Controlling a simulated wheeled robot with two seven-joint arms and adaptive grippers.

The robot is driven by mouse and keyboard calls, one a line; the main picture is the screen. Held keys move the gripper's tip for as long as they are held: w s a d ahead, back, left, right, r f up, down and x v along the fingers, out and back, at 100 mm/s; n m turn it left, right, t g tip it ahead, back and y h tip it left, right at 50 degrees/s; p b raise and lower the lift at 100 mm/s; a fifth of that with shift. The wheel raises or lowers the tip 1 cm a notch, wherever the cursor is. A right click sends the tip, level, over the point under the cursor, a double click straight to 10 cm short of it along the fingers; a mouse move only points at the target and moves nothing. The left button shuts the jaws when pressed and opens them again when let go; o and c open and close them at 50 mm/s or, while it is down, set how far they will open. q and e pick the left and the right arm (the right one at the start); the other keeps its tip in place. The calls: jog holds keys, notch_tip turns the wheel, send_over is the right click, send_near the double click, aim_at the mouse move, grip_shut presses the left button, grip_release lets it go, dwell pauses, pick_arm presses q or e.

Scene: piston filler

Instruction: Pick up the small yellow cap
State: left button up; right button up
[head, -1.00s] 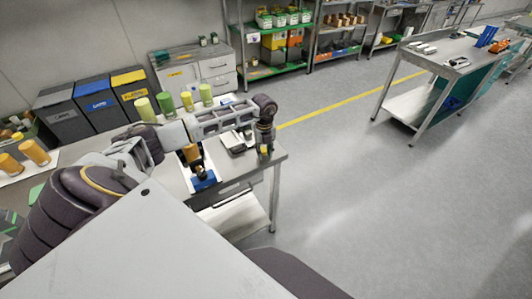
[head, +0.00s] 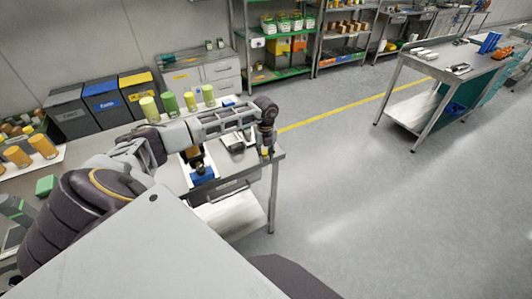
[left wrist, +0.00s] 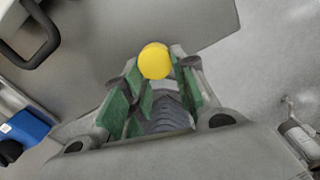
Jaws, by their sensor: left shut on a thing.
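The small yellow cap (left wrist: 155,61) sits between the fingertips of my left gripper (left wrist: 157,75) in the left wrist view. The gripper is shut on it, with green pads on the fingers. In the head view the left gripper (head: 267,145) points down near the right end of the steel table (head: 235,170), and the cap (head: 265,152) shows as a small yellow spot at its tip. I cannot tell whether the cap touches the tabletop. My right gripper is not in view.
A blue-based device with an orange-brown cylinder (head: 194,154) stands left of the gripper. Several green and yellow cylinders (head: 170,102) stand along the table's back. Grey bins (head: 103,97) are behind. Open floor (head: 340,190) lies to the right.

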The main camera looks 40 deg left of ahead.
aim_at(265, 155)
pick_arm(q)
jog(key=o, duration=1)
jog(key=shift+o, duration=0.2)
notch_tip(265, 155, up, 12)
jog(key=shift+o, duration=0.3)
